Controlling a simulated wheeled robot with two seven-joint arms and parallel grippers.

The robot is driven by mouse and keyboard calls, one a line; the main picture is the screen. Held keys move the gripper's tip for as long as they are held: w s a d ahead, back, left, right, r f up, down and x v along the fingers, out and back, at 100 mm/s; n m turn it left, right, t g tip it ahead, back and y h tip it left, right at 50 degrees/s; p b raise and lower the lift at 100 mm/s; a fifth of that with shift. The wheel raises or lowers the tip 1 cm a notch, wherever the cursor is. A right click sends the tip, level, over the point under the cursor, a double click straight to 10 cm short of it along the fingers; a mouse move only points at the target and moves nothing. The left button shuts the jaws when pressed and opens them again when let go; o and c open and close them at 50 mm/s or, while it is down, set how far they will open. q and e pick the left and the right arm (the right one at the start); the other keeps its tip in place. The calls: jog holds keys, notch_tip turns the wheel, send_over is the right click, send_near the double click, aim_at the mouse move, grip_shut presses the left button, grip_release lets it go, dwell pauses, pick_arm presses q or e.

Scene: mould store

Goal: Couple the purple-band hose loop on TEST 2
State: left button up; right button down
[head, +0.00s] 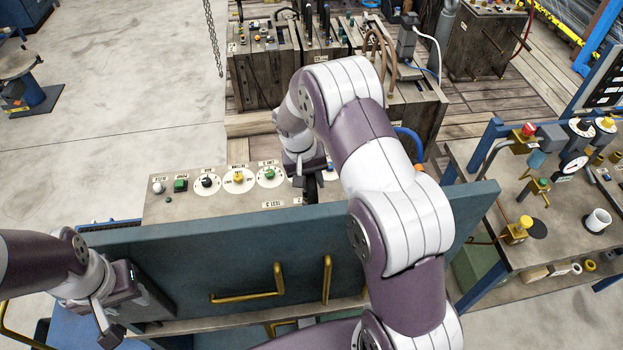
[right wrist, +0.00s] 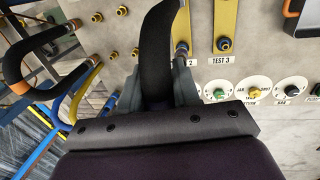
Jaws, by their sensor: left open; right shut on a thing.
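In the right wrist view my right gripper (right wrist: 158,85) is shut on a thick dark hose loop (right wrist: 158,40), which rises from between its fingers and leaves the top of the picture. No purple band shows clearly on it. Just right of the hose is a fitting beside a label ending in 2; the gripper and hose partly hide this place. In the head view my right gripper (head: 302,178) is low over the panel (head: 225,207), and its arm hides the panel's right part. My left gripper (head: 112,325) is open and empty at lower left, in front of the teal board.
The teal board (head: 200,258) with brass handles stands before the panel. Other hose loops (right wrist: 50,45) hang at left. A bench (head: 560,225) with valves stands at right.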

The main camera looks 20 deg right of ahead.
jog(key=shift+f, duration=0.3)
dwell(0.4)
jog(key=shift+f+b, duration=0.55)
jog(key=shift+b, duration=0.05)
jog(key=shift+f+b, duration=0.5)
jog(key=shift+f, duration=0.1)
dwell(1.2)
jog(key=c, duration=0.7)
grip_release()
jog(key=shift+c, duration=0.2)
